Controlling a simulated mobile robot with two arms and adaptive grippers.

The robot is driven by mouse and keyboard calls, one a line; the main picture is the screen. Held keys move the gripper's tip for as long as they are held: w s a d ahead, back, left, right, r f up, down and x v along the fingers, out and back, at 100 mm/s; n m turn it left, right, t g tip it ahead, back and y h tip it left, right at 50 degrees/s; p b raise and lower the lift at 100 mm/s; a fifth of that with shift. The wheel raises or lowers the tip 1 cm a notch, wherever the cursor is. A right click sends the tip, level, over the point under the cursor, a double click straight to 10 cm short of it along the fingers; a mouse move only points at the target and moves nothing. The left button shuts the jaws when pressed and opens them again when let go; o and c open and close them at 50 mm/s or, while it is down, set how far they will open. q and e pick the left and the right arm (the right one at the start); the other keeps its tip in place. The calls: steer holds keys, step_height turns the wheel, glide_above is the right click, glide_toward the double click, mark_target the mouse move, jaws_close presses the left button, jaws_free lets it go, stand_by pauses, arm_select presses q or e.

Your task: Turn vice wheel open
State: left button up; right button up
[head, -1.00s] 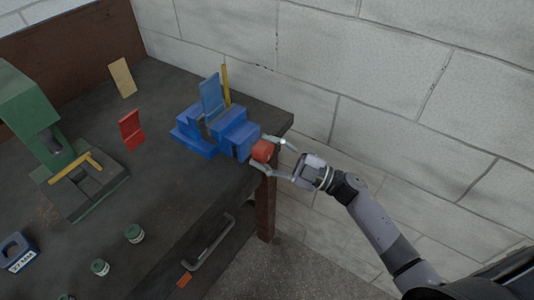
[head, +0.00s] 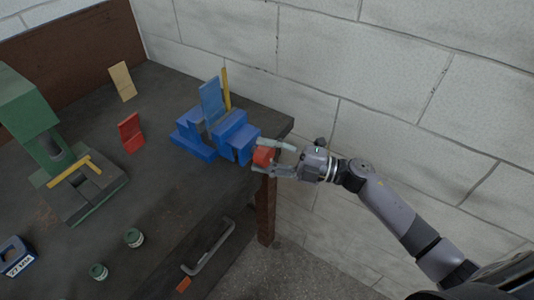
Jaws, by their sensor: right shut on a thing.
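The blue vice (head: 203,138) stands at the right end of the dark bench, with an upright blue plate (head: 211,100) and a yellow strip (head: 226,88) at it. Its red wheel (head: 263,157) is at the vice's right end, by the bench edge. My right gripper (head: 275,157) reaches in from the right and is shut on the red wheel, one finger on its upper side and one on its lower side. My left gripper is not in view.
A drawer handle (head: 210,248) is on the front. A block wall (head: 330,50) rises behind.

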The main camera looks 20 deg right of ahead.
steer(key=shift+r, duration=0.1)
stand_by(0.7)
steer(key=o, duration=1.2)
steer(key=shift+w+a, duration=0.1)
steer(key=shift+w, duration=0.05)
steer(key=shift+c, duration=0.2)
steer(key=v, duration=1.2)
